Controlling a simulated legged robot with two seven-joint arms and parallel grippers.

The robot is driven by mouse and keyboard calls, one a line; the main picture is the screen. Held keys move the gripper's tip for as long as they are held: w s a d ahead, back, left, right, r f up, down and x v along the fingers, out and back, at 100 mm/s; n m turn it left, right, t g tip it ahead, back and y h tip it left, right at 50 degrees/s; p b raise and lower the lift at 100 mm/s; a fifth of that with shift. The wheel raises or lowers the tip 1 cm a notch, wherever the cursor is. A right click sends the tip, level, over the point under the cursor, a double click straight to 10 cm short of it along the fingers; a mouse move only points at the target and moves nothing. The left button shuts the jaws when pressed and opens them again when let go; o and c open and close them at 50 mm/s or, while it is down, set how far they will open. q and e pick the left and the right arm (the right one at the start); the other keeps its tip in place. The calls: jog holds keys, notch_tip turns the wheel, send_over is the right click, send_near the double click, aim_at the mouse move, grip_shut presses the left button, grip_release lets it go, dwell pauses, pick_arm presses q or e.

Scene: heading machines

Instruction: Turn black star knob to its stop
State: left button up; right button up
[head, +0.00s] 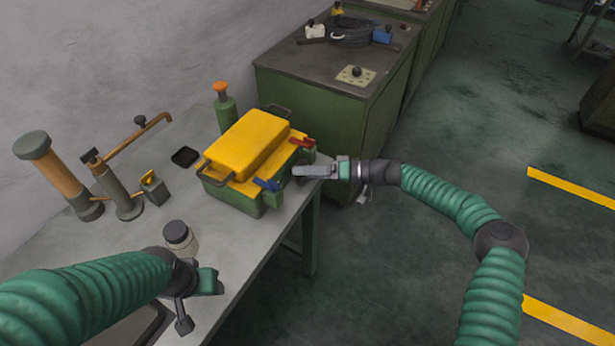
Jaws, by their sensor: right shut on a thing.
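My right gripper (306,171) is shut at the right side of a green box (233,195) with a yellow lid (247,146). What it holds is hidden by its fingers; I take it to be the black star knob, whose shape I cannot make out. My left gripper (207,281) is low over the front of the grey bench, apart from the box. Its fingers are hidden, so I cannot tell whether it is open.
A red lever (302,142) and a blue lever (267,184) sit on the box. A dark-capped jar (180,237) stands near my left gripper. Pump-like fittings (122,192) and an orange-topped green bottle (224,106) stand on the bench (122,250). A green cabinet (315,110) stands behind.

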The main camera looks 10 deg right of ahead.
jog(key=shift+d+f, duration=0.1)
jog(key=o, duration=1.3)
jog(key=shift+o, duration=0.4)
